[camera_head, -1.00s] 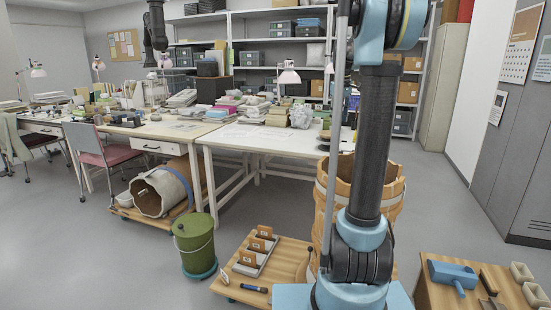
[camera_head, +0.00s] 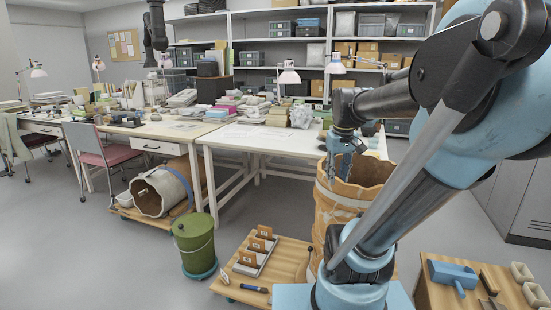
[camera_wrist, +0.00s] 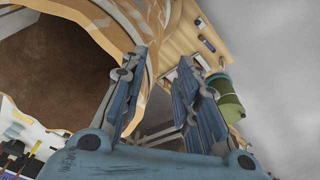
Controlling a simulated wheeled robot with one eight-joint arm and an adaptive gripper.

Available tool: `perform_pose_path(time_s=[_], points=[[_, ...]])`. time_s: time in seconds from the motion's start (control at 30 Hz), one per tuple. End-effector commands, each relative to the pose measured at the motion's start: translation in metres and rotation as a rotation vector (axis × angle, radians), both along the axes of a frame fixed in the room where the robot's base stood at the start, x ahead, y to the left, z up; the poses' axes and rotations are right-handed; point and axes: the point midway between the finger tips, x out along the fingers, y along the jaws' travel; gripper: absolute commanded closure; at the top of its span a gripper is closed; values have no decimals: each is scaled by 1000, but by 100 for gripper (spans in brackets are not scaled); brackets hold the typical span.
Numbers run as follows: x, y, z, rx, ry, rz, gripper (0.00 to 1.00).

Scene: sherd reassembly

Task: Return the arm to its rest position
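My gripper (camera_head: 340,168) hangs fingers-down at the end of the bent arm, over the near-left rim of the big orange-brown jar (camera_head: 340,215) in the head view. The jar's patched rim (camera_wrist: 118,28) and dark inside fill the upper left of that view. I cannot tell whether a finger touches the jar. My upper arm crosses the right half of the head view and hides part of the jar.
A white worktable (camera_head: 262,140) with sherds stands behind the jar. A low wooden platform (camera_head: 290,262) with card trays and a green bucket (camera_head: 195,245) are to the left. A low wooden surface (camera_head: 435,294) with a blue tool is at right.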

Motion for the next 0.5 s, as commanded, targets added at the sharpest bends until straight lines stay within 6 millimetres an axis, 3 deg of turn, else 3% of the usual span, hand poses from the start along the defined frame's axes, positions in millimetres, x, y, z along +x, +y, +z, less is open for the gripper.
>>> perform_pose_path(time_s=[0.1,0.3,0.5], points=[[-33,4,-28,13,-1,-49,71],[-81,10,-77,35,-2,-135,71],[-111,13,-113,50,-2,-197,71]])
